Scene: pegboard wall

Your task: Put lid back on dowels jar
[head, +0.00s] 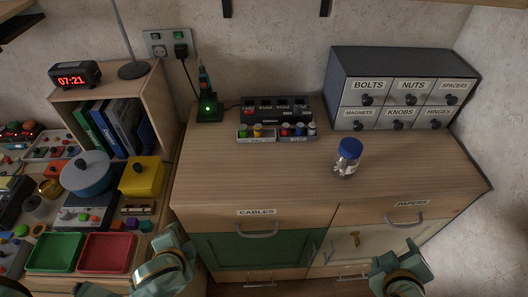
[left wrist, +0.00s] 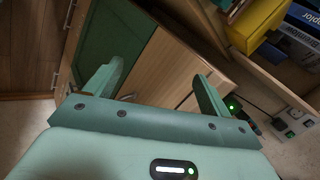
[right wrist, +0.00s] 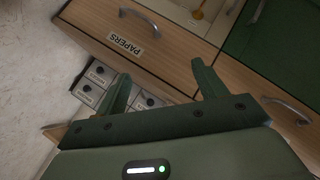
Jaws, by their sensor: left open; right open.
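A small clear glass jar (head: 344,169) stands upright on the wooden counter, right of centre in the head view. A blue lid (head: 350,147) sits at its top; I cannot tell whether it is fully seated. I cannot make out a label or the contents. My left gripper (head: 178,240) is low at the front left of the counter, open and empty; its spread fingers show in the left wrist view (left wrist: 155,82). My right gripper (head: 400,258) is in front of the counter's drawers, below the jar, open and empty; its fingers show in the right wrist view (right wrist: 161,80). Neither touches the jar.
The counter (head: 260,185) is clear around the jar. A grey drawer cabinet (head: 395,63) stands behind it. A charger rack (head: 276,110) and a screwdriver stand (head: 208,110) are at the back. Trays, a blue pot (head: 84,175) and a yellow box (head: 142,177) crowd the left side.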

